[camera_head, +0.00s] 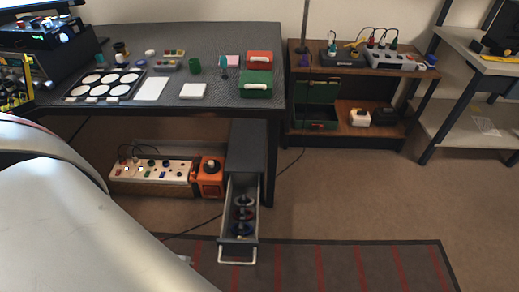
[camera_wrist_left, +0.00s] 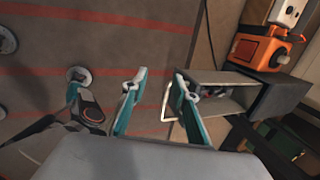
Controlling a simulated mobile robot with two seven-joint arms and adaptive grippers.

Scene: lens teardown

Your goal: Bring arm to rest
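My left gripper (camera_wrist_left: 156,82) shows in the left wrist view with its two teal-lined fingers spread apart and nothing between them. The pulled-out drawer (camera_wrist_left: 215,78) and its pale handle (camera_wrist_left: 167,103) are just beyond and beside the right finger; I cannot tell the exact gap. In the head view my left arm (camera_head: 75,220) fills the lower left, and its gripper is out of frame. My right arm and gripper are not seen.
The grey cabinet (camera_head: 249,148) under the workbench (camera_head: 200,40) has its drawer (camera_head: 239,215) open with several round parts inside. An orange device (camera_head: 209,180) and a white panel box (camera_head: 150,174) stand beside it. The striped mat (camera_head: 350,265) is clear to the right.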

